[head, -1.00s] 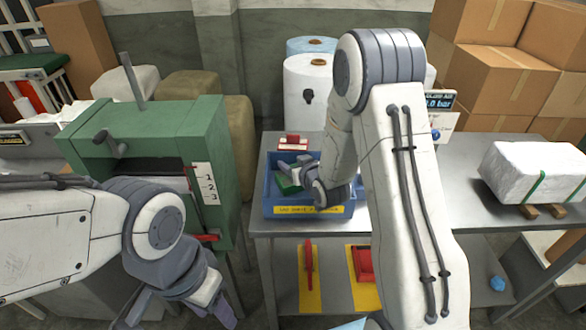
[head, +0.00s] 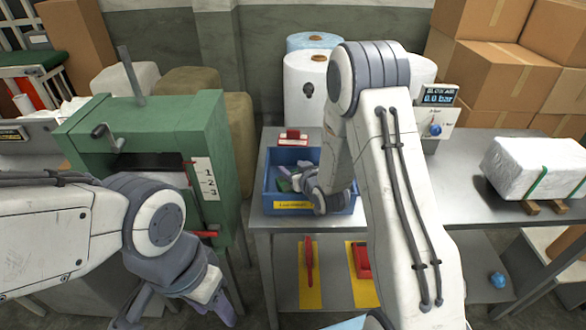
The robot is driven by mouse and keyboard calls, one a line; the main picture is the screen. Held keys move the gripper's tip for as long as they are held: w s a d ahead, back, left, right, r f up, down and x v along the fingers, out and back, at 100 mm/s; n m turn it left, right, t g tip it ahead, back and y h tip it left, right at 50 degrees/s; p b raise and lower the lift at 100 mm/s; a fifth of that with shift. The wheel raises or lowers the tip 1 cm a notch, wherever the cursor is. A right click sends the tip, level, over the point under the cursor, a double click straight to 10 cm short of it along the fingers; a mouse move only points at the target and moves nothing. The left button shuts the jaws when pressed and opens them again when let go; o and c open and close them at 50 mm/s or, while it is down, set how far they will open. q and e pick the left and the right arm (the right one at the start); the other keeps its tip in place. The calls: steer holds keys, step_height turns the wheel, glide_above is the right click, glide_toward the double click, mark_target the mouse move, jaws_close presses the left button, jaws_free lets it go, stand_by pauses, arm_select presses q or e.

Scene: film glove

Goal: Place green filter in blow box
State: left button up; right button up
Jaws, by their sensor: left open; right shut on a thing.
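The blue box (head: 346,206) with a yellow label on its front stands on the metal table, left of centre in the head view. I take it for the blow box; the label is too small to read. My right gripper (head: 289,180) reaches down into this box and is shut on the green filter (head: 283,185). Only a small part of the filter shows, inside the box walls at the left. Whether it touches the floor of the box cannot be told. My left gripper (head: 182,312) is open and empty at the bottom left, in front of the green machine.
The green machine (head: 145,128) with a crank stands left of the table. A small red item (head: 293,137) lies behind the box. A gauge panel (head: 438,110) and a strapped white block (head: 535,168) stand to the right. The table front (head: 470,200) right of my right arm is clear.

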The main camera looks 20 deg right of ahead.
steer(key=o, duration=1.5)
steer(key=shift+c, duration=0.2)
